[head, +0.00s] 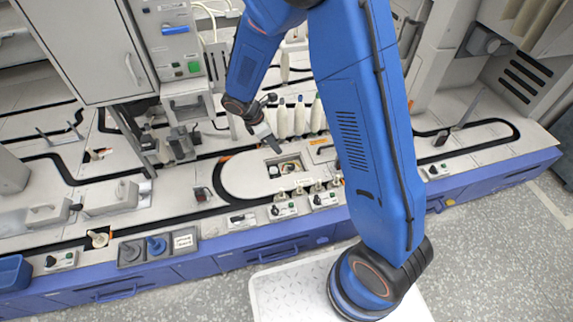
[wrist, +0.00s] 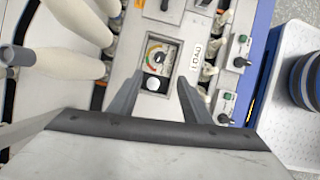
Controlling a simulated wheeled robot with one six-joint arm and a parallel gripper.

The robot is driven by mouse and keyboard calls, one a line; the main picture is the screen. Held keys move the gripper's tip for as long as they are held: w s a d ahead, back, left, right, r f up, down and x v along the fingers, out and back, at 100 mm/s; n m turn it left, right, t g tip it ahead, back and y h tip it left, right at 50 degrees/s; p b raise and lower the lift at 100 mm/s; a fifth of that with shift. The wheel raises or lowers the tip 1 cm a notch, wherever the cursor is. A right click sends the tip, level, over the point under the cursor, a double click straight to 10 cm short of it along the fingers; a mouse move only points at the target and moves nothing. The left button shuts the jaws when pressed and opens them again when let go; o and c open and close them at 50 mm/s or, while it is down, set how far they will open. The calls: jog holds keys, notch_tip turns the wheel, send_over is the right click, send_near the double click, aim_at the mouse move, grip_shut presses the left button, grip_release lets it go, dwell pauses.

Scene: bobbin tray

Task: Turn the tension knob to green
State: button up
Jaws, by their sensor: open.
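The tension dial (wrist: 157,54) sits in a rectangular recess in a pale panel, in the upper middle of the wrist view. It has a coloured scale with red, yellow and green parts; which colour its pointer is on is too small to tell. A round white piece (wrist: 153,84) on a dark ground lies just below it in the same recess. In the head view the recess (head: 287,167) shows in the pale rounded deck. My gripper (wrist: 159,79) is open and empty, its fingers either side of the recess's lower part. In the head view my gripper (head: 270,142) is above and behind the recess.
White bobbins (head: 300,115) stand close behind the recess in the head view, and large ones (wrist: 75,45) lie left in the wrist view. Small switch boxes (head: 283,209) line the front edge. A grey cabinet (head: 85,45) stands back left.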

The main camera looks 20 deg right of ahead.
aim_at(291, 166)
jog(key=x, duration=1.7)
jog(key=shift+f, duration=0.25)
jog(key=c, duration=1)
jog(key=shift+m, duration=0.3)
jog(key=m+g, duration=0.1)
jog(key=m, duration=0.1)
jog(key=m+g, duration=0.1)
jog(key=m, duration=0.1)
jog(key=shift+w+m, duration=0.2)
jog(key=shift+m, duration=0.1)
jog(key=m+g, duration=0.1)
jog(key=m, duration=0.1)
jog(key=m+y, duration=0.1)
jog(key=m, duration=0.2)
jog(key=shift+w+g+y, duration=0.15)
jog(key=shift+g+y, duration=0.15)
jog(key=shift+g, duration=0.1)
jog(key=shift+m, duration=0.4)
